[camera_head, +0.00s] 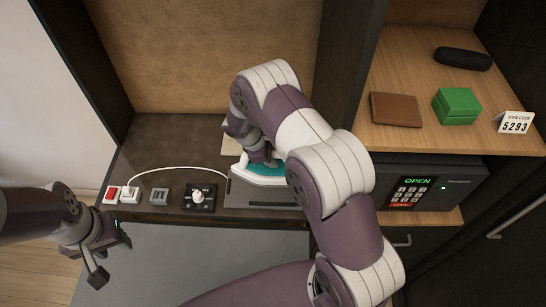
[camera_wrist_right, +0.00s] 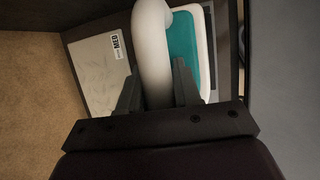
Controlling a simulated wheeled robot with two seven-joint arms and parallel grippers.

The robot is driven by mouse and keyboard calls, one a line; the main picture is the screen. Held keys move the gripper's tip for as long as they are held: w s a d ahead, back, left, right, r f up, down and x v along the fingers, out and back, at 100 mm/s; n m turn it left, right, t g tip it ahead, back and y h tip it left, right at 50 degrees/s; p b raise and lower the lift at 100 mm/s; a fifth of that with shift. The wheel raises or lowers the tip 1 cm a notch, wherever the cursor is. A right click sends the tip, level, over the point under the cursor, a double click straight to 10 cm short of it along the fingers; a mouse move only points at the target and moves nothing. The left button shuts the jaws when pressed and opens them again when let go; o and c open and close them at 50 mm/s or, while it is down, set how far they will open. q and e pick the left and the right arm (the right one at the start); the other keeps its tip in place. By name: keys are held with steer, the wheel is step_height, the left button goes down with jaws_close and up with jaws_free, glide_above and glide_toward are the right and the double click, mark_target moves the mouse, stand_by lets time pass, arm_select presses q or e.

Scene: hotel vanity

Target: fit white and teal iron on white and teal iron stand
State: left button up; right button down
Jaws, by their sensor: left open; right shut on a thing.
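The white and teal iron (camera_head: 262,173) is on or just above the dark desk, partly hidden by my right arm. My right gripper (camera_head: 262,156) is shut on its white handle. In the right wrist view the handle (camera_wrist_right: 151,45) passes between the two fingers of the gripper (camera_wrist_right: 158,88), with the teal body (camera_wrist_right: 206,50) beside it. I cannot tell whether the iron touches what is under it. I cannot make out a separate white and teal stand. My left gripper (camera_head: 112,260) is open and empty at the desk's front left.
A grey panel (camera_head: 245,194) lies below the iron. A white cord (camera_head: 185,168) runs left to a white plug (camera_head: 130,194), beside a red switch (camera_head: 111,195) and a black knob panel (camera_head: 200,197). A pale plate marked MED (camera_wrist_right: 98,65) shows in the wrist view. The dark cabinet wall stands right.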

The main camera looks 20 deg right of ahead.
mark_target(268, 168)
steer(key=shift+a+f+b, duration=0.1)
steer(key=shift+f+b, duration=0.45)
steer(key=shift+f, duration=0.25)
steer(key=shift+f+b, duration=1.45)
steer(key=shift+f, duration=0.85)
steer(key=shift+r, duration=0.1)
steer(key=shift+f+b, duration=0.25)
steer(key=shift+b, duration=0.05)
steer(key=shift+f+b, duration=0.55)
steer(key=shift+f, duration=0.05)
steer(key=shift+f+b, duration=0.65)
steer(key=shift+f, duration=0.05)
